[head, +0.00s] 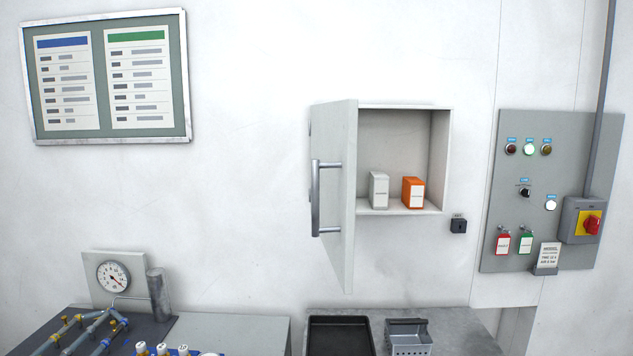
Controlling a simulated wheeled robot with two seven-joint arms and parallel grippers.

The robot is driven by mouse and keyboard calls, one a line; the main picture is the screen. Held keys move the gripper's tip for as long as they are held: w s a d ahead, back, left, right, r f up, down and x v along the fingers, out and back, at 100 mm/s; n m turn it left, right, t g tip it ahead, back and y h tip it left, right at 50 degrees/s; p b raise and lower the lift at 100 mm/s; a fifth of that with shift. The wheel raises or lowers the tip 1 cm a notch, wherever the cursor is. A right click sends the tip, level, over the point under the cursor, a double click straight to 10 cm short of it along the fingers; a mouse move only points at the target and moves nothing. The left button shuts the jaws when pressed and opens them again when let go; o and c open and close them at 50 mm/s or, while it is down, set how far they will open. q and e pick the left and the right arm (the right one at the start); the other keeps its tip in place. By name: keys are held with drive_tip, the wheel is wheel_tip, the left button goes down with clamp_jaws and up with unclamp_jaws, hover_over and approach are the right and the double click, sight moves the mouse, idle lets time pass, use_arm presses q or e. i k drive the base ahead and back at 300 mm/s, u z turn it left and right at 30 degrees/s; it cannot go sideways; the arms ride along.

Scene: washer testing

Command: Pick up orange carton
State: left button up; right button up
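The orange carton (413,192) stands upright on the floor of an open wall cabinet (439,160), on the right side inside it. It has a white label on its front. A similar pale grey carton (379,190) stands to its left, with a small gap between them. The cabinet door (347,200) is swung open to the left, with a grey bar handle (316,198). Neither of my grippers shows in the head view.
Below the cabinet, a bench (459,335) holds a black tray (340,322) and a small grey perforated basket (408,337). A control panel (500,180) with lamps and a red switch is at the right. A gauge (114,277) and pipework stand at the lower left.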

sight(413, 188)
drive_tip(key=z, duration=1.15)
drive_tip(key=i, duration=1.7)
drive_tip(key=u, duration=1.5)
